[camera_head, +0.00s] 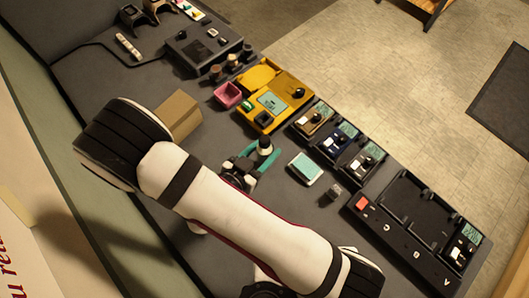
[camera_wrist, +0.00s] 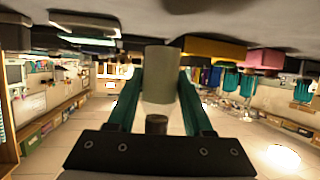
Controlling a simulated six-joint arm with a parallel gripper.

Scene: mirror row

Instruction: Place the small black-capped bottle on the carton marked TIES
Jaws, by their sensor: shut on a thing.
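My gripper (camera_head: 258,160), with teal fingers, is shut on a small bottle above the grey table, near its middle. The bottle's black cap (camera_head: 265,142) points up in the head view. In the wrist view, which is upside down, the bottle's grey body (camera_wrist: 158,75) and dark cap (camera_wrist: 157,122) show between the two fingers (camera_wrist: 158,100). A plain tan carton (camera_head: 180,114) stands on the table to the upper left of my gripper, apart from it. My arm partly hides the carton, and no marking on it is readable.
A pink open box (camera_head: 228,95) and a yellow device (camera_head: 272,100) stand beyond my gripper. A white device with a pale screen (camera_head: 305,168) and a small grey block (camera_head: 334,191) are to its right. Several small dark-topped items (camera_head: 232,62) stand behind the pink box.

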